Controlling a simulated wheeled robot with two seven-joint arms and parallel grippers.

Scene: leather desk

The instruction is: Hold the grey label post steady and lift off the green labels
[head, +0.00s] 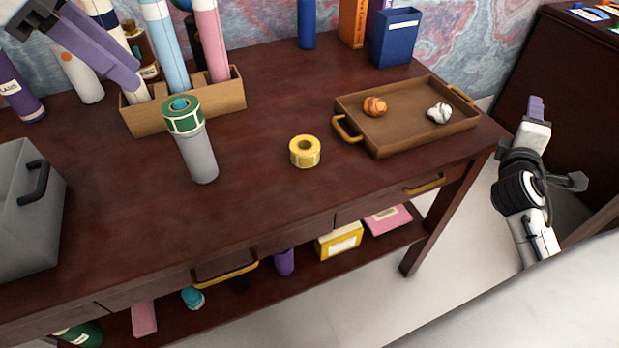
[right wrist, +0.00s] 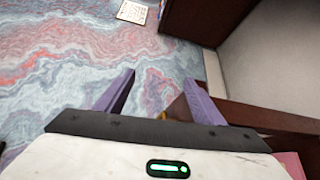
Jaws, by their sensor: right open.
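The grey label post (head: 200,155) stands upright on the desk, left of the middle in the head view. The green labels (head: 183,118) are a roll around its upper end, with a teal tip showing above. My left gripper (head: 128,84) is at the upper left with purple fingers, apart from the post and up and to its left; I cannot tell whether its jaws are parted. My right gripper (head: 537,108) is off the right end of the desk, far from the post. The right wrist view shows its two purple fingers (right wrist: 158,92) wide apart with nothing between them.
A yellow label roll (head: 305,151) lies right of the post. A wooden tray (head: 395,140) with two balls is further right. A wooden holder (head: 226,99) with tubes stands behind the post; a grey box (head: 25,225) is at left. The desk in front is clear.

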